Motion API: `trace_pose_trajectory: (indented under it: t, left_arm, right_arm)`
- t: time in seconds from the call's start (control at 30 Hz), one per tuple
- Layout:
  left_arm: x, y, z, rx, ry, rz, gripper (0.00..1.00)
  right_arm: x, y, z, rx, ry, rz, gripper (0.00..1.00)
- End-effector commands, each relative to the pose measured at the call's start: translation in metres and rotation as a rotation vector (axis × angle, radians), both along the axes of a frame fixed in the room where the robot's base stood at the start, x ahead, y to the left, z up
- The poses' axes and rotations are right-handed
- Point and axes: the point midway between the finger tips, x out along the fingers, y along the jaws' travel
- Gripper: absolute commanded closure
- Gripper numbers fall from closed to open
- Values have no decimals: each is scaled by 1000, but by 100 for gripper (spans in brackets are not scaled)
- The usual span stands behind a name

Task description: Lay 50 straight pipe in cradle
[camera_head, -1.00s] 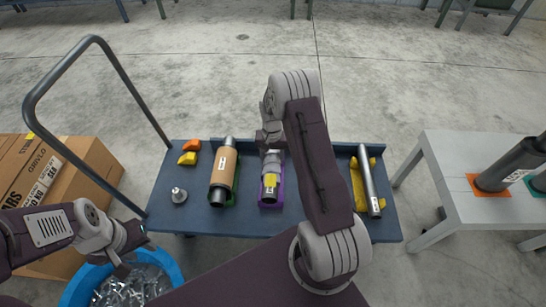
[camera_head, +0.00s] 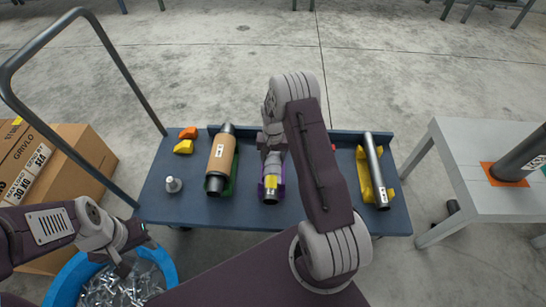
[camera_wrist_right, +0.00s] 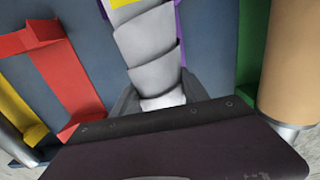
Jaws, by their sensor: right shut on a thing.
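A long dark grey straight pipe (camera_head: 376,170) with a white label near its front end lies in the yellow cradle (camera_head: 364,178) at the right of the blue table. Its label is too small to read. My right gripper (camera_head: 271,146) is shut on a grey ribbed pipe (camera_head: 271,168) with a yellow band, at the purple cradle (camera_head: 262,190). In the right wrist view the jaws close around the ribbed pipe (camera_wrist_right: 150,50), and the purple cradle (camera_wrist_right: 179,18) shows beside it. I cannot tell whether the pipe touches the cradle. My left gripper (camera_head: 128,250) hangs over the blue bin.
A brown-wrapped muffler (camera_head: 221,158) lies in a green cradle (camera_head: 233,180). An empty red cradle (camera_wrist_right: 65,70) is mostly hidden behind my right arm in the head view. Orange and yellow blocks (camera_head: 184,147) and a metal part (camera_head: 173,184) stand left. A white table (camera_head: 470,180) stands right.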

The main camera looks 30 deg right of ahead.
Motion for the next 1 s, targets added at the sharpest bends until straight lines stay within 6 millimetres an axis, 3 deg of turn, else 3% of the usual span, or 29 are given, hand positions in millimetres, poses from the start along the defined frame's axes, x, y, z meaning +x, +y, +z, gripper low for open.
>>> trace_pose_trajectory:
  t: [0.2,1.0]
  left_arm:
    - [0,0,-6,0,0,0,64]
    - [0,0,-6,0,0,0,64]
  right_arm:
    - [0,0,-13,-1,-1,0,100]
    - [1,0,-17,0,-2,0,100]
